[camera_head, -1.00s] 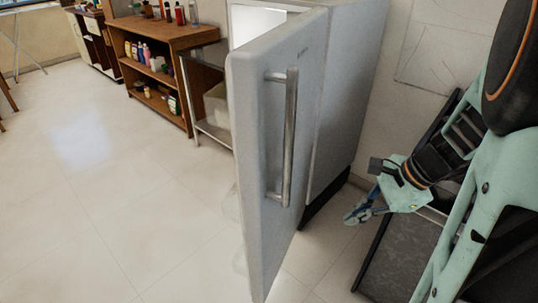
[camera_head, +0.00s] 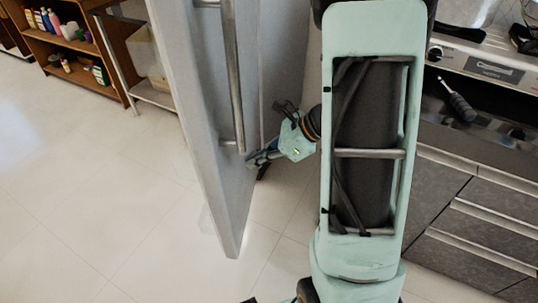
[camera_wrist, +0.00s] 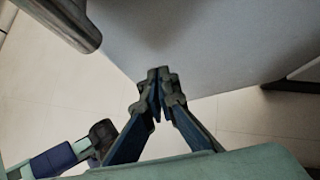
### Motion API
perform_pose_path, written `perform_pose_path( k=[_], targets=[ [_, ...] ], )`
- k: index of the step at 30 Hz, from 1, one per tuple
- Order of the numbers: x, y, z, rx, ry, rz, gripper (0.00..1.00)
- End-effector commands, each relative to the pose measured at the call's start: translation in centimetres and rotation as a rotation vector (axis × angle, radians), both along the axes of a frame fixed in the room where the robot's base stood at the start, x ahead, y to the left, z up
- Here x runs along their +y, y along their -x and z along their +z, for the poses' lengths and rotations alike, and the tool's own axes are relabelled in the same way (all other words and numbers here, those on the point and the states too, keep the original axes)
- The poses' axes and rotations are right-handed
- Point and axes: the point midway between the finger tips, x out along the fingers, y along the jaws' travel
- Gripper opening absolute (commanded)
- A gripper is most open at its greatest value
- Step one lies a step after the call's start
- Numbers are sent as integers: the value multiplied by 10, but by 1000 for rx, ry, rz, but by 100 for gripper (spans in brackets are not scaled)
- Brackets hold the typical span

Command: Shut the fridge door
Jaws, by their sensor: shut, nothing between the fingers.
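The grey fridge door (camera_head: 205,130) stands open in the head view, its edge towards me and its outer face to the right. Its upright metal handle (camera_head: 233,75) is on that face; the handle's lower end (camera_wrist: 78,22) shows at the top left of the wrist view. The door's grey face (camera_wrist: 215,45) fills the top of the wrist view. My gripper (camera_head: 254,160) is just below the handle, close to the outer face. In the wrist view my gripper (camera_wrist: 159,82) has its fingertips together, with nothing between them. I cannot tell whether they touch the door.
A stove (camera_head: 480,65) and grey drawers (camera_head: 465,215) stand close on the right of my arm. A wooden shelf (camera_head: 75,45) with bottles is at the far left. The tiled floor (camera_head: 90,190) left of the door is clear.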

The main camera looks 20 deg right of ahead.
Motion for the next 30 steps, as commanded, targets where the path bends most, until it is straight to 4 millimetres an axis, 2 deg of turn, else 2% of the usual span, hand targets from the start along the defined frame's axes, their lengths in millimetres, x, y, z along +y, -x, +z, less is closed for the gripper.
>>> perform_pose_path(
  k=[3, 9, 30],
  targets=[
    [18, -8, -3, -2, 1, 4, 0],
    [34, -17, -2, -1, 2, 0, 0],
    [41, -20, -1, -1, 1, -6, 0]
  ],
)
